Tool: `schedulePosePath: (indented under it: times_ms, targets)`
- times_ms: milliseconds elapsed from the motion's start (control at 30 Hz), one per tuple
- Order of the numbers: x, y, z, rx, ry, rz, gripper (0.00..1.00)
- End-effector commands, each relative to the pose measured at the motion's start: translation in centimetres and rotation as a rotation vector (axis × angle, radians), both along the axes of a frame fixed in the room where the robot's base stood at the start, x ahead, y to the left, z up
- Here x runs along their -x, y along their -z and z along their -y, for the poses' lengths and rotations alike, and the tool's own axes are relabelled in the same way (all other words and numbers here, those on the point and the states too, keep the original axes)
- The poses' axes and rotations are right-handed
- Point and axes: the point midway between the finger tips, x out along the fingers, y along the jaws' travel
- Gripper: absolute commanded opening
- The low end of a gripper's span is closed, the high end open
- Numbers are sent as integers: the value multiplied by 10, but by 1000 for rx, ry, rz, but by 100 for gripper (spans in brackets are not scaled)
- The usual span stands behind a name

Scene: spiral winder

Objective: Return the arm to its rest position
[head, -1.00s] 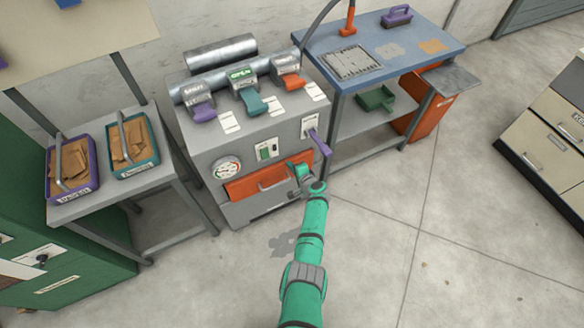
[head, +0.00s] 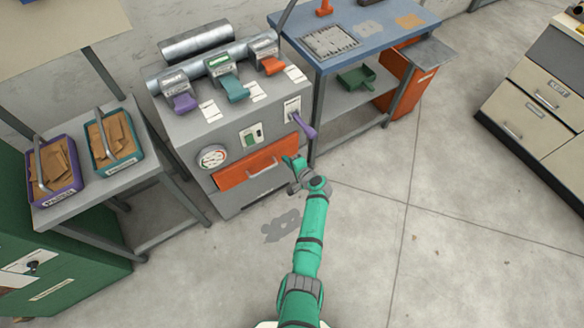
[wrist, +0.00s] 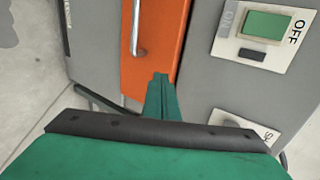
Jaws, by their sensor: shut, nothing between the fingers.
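My green arm reaches up from the bottom of the head view, and my gripper (head: 291,162) is in front of the grey winder machine (head: 230,200). In the wrist view my gripper (wrist: 161,78) is shut, with its fingertips together and nothing between them.
A green switch (wrist: 266,25) is on the machine front. A blue-topped bench (head: 390,38) stands right, a grey side table (head: 150,160) with two baskets left.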

Motion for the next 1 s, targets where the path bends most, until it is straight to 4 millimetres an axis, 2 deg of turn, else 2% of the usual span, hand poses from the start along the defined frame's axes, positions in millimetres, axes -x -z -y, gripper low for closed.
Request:
schedulePosePath:
  times_ms: [300, 533, 867, 1000]
  targets:
    - [37, -23, 9, 0, -17, -1, 0]
    - [49, -32, 18, 0, -16, -1, 0]
    - [53, -31, 24, 5, -7, -3, 0]
    - [77, -16, 27, 62, 5, -3, 0]
